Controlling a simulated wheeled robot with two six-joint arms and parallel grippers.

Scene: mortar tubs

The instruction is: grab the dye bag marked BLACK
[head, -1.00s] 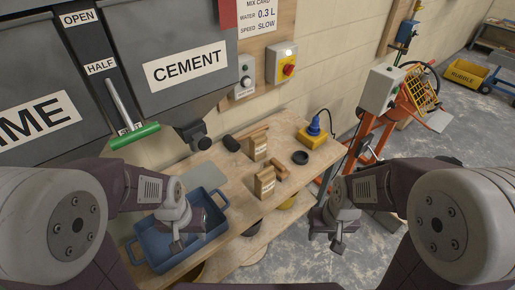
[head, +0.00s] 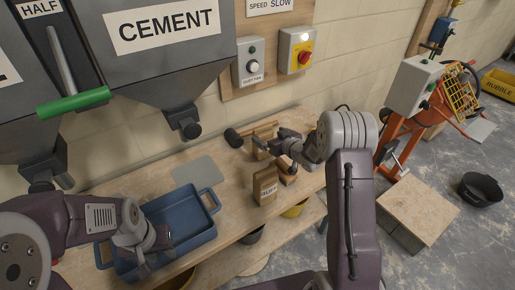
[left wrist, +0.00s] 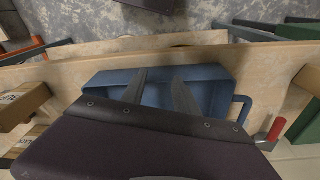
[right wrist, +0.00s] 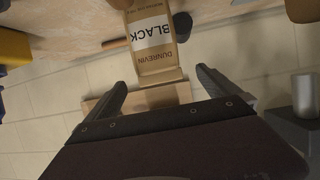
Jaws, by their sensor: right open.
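The dye bag marked BLACK (right wrist: 153,42) is brown paper with a white label, and lies ahead of my right fingers in the right wrist view. In the head view this bag (head: 260,152) stands on the bench, partly hidden by my right gripper. My right gripper (right wrist: 160,80) is open, with its fingertips just short of the bag and nothing between them. A second brown bag (head: 265,187), apparently marked BUFF, stands nearer. My left gripper (left wrist: 160,77) is partly open and empty above the blue tray (left wrist: 215,98).
The blue tray (head: 198,237) sits on the wooden bench (head: 228,215) at left. A dark-headed mallet (head: 233,137) lies behind the bags. Hoppers with a green-handled lever (head: 74,102) hang above. A control box (head: 297,50) is on the wall.

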